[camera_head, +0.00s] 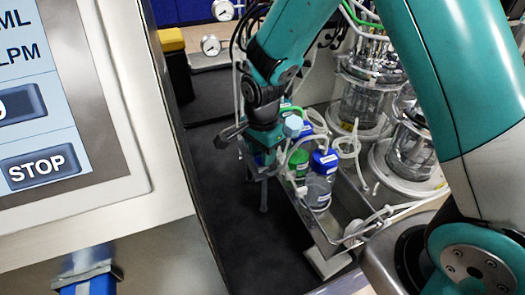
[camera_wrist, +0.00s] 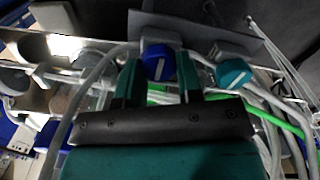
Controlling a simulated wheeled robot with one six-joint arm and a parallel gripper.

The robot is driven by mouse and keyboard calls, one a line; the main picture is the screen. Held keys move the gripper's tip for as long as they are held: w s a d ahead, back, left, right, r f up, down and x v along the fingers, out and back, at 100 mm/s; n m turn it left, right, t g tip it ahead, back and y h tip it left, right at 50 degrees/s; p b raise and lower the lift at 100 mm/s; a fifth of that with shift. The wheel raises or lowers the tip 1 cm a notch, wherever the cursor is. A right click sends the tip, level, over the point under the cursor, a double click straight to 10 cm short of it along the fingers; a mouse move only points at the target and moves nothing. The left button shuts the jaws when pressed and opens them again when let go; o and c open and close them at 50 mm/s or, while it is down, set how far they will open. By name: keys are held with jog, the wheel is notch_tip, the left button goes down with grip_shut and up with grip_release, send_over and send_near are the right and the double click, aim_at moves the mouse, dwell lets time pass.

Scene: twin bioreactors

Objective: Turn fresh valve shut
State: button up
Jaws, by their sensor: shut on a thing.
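No label shows which knob is the fresh valve. In the head view my gripper (camera_head: 262,178) points down beside the metal tray, left of the bottles. The gripped knob is hidden there.
A metal tray (camera_head: 318,238) holds bottles, including a blue-capped one (camera_head: 322,180), among loose white tubes. Glass reactor vessels (camera_head: 412,150) stand at the right. A control panel with a STOP button (camera_head: 42,167) fills the left. A green tube (camera_wrist: 270,118) runs near the knobs.

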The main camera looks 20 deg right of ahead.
jog(key=o, duration=0.9)
notch_tip(320, 180, up, 18)
jog(key=b, duration=0.3)
jog(key=shift+f, duration=0.25)
jog(key=s+a+f+n+y+b, duration=0.1)
jog(key=s+n, duration=0.6)
jog(key=s+a+f+n+y+b, duration=0.1)
jog(key=s+n, duration=0.6)
jog(key=s+a+f+n+y+b, duration=0.1)
jog(key=s+n+y, duration=0.1)
jog(key=s+n, duration=0.4)
jog(key=shift+s+a+n, duration=0.15)
jog(key=shift+s+n, duration=0.25)
jog(key=shift+s, duration=0.1)
